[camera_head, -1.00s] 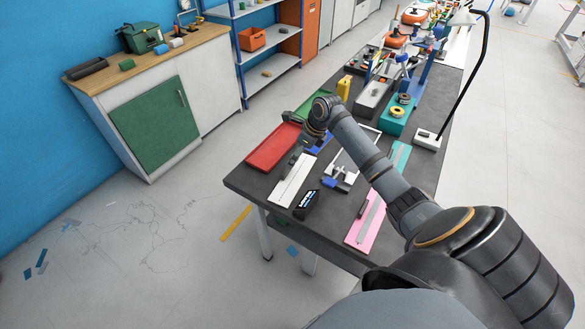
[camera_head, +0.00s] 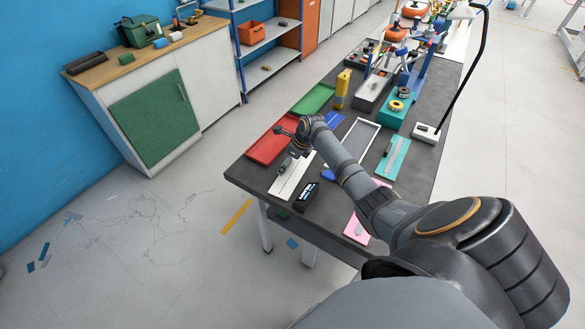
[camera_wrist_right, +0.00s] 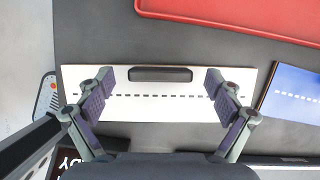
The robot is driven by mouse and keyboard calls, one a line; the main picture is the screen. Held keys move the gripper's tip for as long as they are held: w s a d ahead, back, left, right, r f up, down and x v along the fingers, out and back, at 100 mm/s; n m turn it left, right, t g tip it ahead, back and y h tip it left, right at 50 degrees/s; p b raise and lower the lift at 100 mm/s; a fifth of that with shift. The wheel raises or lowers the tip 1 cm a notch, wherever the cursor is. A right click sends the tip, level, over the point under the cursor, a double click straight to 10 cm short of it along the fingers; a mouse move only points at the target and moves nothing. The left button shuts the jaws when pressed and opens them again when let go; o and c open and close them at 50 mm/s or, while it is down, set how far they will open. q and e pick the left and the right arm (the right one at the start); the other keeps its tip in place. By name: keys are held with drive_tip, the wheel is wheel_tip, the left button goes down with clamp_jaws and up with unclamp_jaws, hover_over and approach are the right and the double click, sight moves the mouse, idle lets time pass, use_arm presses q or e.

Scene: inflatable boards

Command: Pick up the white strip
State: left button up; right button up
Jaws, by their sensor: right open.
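The white strip (camera_head: 283,187) lies flat near the table's front left corner in the head view. In the right wrist view the white strip (camera_wrist_right: 150,109) has a dashed dark line along it and a black bar-shaped piece (camera_wrist_right: 160,74) near its far edge. My right gripper (camera_wrist_right: 159,85) is open and empty, its two fingers spread above the strip on either side of the black piece. In the head view my right gripper (camera_head: 286,163) partly covers the strip. Whether the fingertips touch the strip I cannot tell. My left gripper is not in view.
A red tray (camera_head: 268,146) lies just beyond the strip, with a green tray (camera_head: 313,98) behind it. A blue board (camera_wrist_right: 292,92) lies right of the strip in the wrist view. A dark box with lettering (camera_head: 305,196) stands close by on the near side.

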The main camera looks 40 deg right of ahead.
drive_tip(key=c, duration=1.3)
